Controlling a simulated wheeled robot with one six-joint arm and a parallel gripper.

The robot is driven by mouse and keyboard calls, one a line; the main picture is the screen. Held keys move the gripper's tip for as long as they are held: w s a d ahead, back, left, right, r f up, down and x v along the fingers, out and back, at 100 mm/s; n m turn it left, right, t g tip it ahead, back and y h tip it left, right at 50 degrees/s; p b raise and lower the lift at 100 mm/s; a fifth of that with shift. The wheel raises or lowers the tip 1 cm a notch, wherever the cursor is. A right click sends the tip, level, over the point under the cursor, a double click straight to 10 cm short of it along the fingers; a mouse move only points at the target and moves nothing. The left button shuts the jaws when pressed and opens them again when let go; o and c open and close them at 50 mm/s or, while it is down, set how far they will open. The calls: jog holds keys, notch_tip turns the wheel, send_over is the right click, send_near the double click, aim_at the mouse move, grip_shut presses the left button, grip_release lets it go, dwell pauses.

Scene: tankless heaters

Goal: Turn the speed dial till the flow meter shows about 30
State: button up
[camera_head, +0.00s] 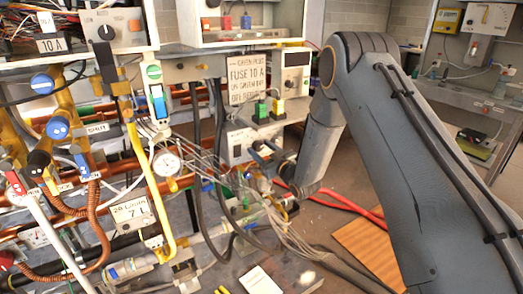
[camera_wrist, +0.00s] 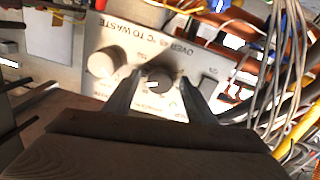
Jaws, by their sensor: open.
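In the wrist view, a pale control panel (camera_wrist: 135,45) carries upside-down lettering that reads "OVER 45 °C TO WASTE". A round dial (camera_wrist: 160,86) on it lies between the fingertips of my gripper (camera_wrist: 162,78), which is open. I cannot tell whether the fingers touch the dial, and no "speed" label is readable. A second white knob (camera_wrist: 100,62) sits to the left of the fingers. In the head view, my gripper (camera_head: 264,152) is at the front of a white box (camera_head: 236,140). I cannot identify the flow meter for certain; a round gauge (camera_head: 166,163) has an unreadable face.
Grey cables (camera_head: 215,160) run close beside my gripper. Red hoses (camera_head: 335,203) lie below my arm.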

jog(key=c, duration=1)
jog(key=shift+m, duration=0.6)
jog(key=shift+c, duration=0.2)
jog(key=o, duration=1)
jog(key=shift+o, duration=0.2)
jog(key=b+v, duration=0.1)
jog(key=v, duration=0.6)
jog(key=shift+s+d, duration=0.25)
jog(key=shift+s, duration=0.1)
